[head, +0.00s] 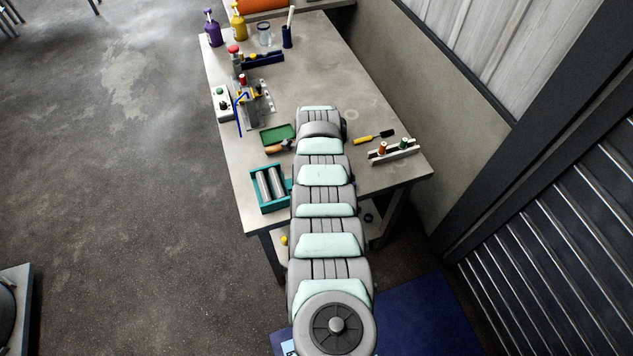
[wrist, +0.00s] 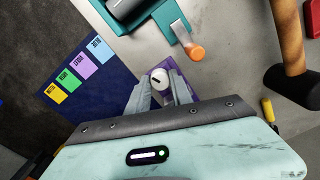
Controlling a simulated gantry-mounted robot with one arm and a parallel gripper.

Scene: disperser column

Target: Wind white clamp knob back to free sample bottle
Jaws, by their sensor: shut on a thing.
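In the wrist view a round white knob (wrist: 160,77) with a dark slot mark sits between the two grey fingers of my gripper (wrist: 158,87). The fingers are shut on it, one on each side. A purple part (wrist: 192,82) shows beside and behind the right finger; the knob seems to be next to it, but I cannot tell how they join. In the head view my arm covers my gripper, the knob and the purple part. I cannot make out a sample bottle held by a clamp in either view.
A teal box (head: 254,185) with metal rollers (head: 269,184) stands at the bench's near left; its orange knob (wrist: 195,52) is close to my gripper. A dark-headed mallet (wrist: 290,85) lies right. A yellow-handled tool (head: 370,138) and a white rack (head: 396,153) are farther right.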

